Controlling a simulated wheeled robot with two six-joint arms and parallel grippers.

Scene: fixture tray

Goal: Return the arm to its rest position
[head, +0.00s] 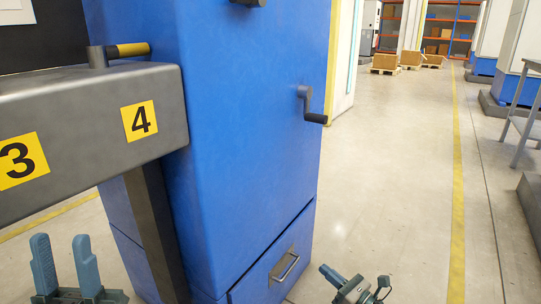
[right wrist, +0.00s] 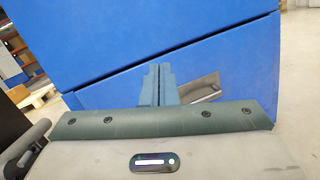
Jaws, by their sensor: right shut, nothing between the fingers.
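My left gripper (head: 65,262) is at the bottom left of the head view. Its two blue-grey fingers point up and stand apart, with nothing between them. My right gripper (head: 329,272) is low in the head view, right of the blue cabinet's base. In the right wrist view the right gripper's fingers (right wrist: 158,82) are pressed together and empty. They point at the blue cabinet's lower front, beside the drawer handle. I cannot tell how far apart fingers and cabinet are. Most of both arms is out of view.
A tall blue cabinet (head: 245,120) with a crank handle (head: 313,107) and a low drawer handle (head: 285,265) stands ahead. A grey beam (head: 85,115) marked 3 and 4 juts out above my left gripper. Open floor (head: 390,190) lies to the right, with cardboard boxes (head: 385,61) far back.

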